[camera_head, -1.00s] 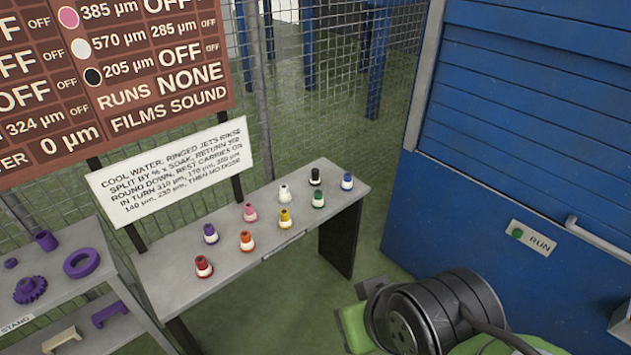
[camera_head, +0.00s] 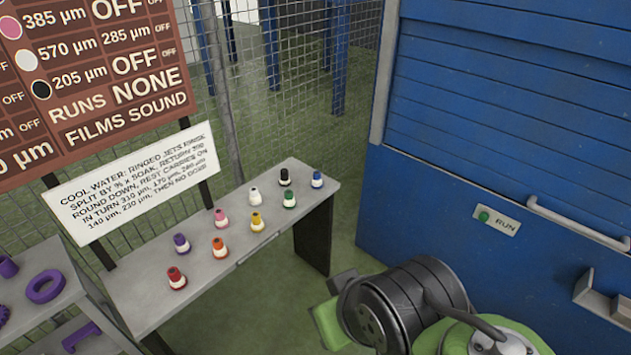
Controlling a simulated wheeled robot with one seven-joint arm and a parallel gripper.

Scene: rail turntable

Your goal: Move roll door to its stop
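The blue roll door (camera_head: 500,75) is the slatted panel at the upper right, set above a plain blue lower wall (camera_head: 440,215). Its slats cover the opening as far as I can see; its top and right side are out of frame. A pale bar handle (camera_head: 578,222) runs along the blue front below the slats. My arm shows at the bottom right as a dark joint and green links, in front of the blue wall. My gripper is not in view.
A RUN plate with a green button (camera_head: 484,216) is left of the handle. A grey bracket (camera_head: 605,297) juts out at the right edge. A grey table (camera_head: 225,257) with several coloured nozzles stands left of my arm. Mesh fence (camera_head: 290,90) and signboards stand behind; green floor shows between table and wall.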

